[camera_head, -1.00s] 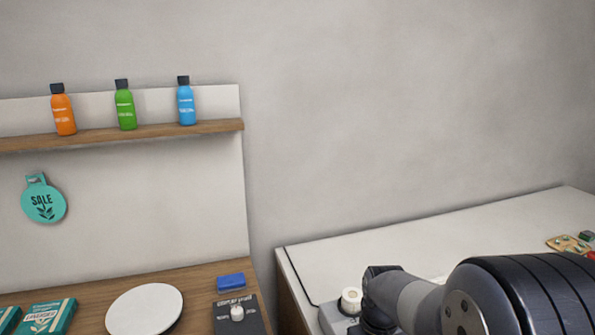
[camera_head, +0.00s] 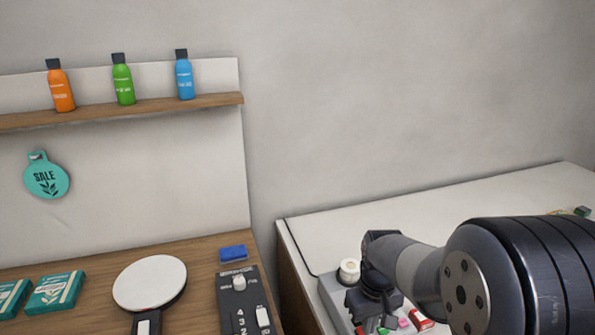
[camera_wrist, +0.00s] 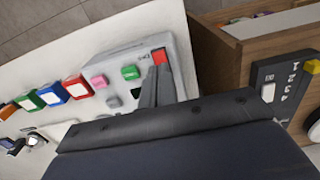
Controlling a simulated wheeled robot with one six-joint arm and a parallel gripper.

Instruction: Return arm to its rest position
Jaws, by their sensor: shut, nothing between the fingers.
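My arm (camera_head: 420,265) reaches in from the right in the head view, over the near left part of the white counter. My gripper (camera_head: 370,318) hangs down over a grey device with coloured buttons, partly cut off by the bottom edge. In the wrist view my gripper (camera_wrist: 157,84) has its two dark fingers together with nothing between them. The grey device (camera_wrist: 178,45) lies under the fingertips, with a pink button (camera_wrist: 99,81), a green button (camera_wrist: 131,73) and a red part (camera_wrist: 160,56). Whether the fingers touch it I cannot tell.
The white counter (camera_head: 460,195) is mostly clear toward the wall. A wooden counter at left holds a dark numbered panel (camera_head: 231,306), a blue block (camera_head: 233,253), a round white disc (camera_head: 150,283) and green boxes (camera_head: 55,293). Bottles stand on a wall shelf (camera_head: 120,113).

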